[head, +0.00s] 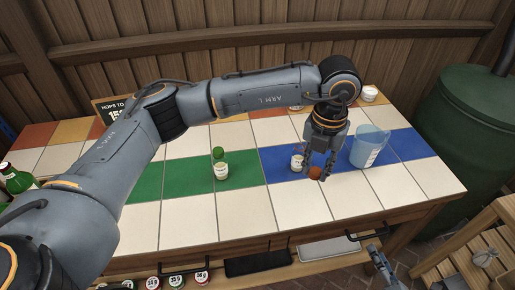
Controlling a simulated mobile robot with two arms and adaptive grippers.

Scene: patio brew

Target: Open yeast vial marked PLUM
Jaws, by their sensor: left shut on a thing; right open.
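My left gripper (320,164) reaches down over the blue tiles and is shut on a small round orange-brown thing (316,173), which looks like a cap. A small vial with a white label (297,162) stands just left of the fingers; its top is partly hidden and its label is too small to read. Another vial with a green cap and a white label (221,168) stands upright on the green tiles. I cannot tell which vial is marked PLUM. My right gripper (379,263) shows at the bottom right, open, in front of the table edge.
A light blue jug (369,146) stands close right of my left gripper. A white jar (370,93) is at the back. A green bottle (18,180) stands at the far left. A green barrel (462,125) and wooden slatted furniture (480,245) are right of the tiled table.

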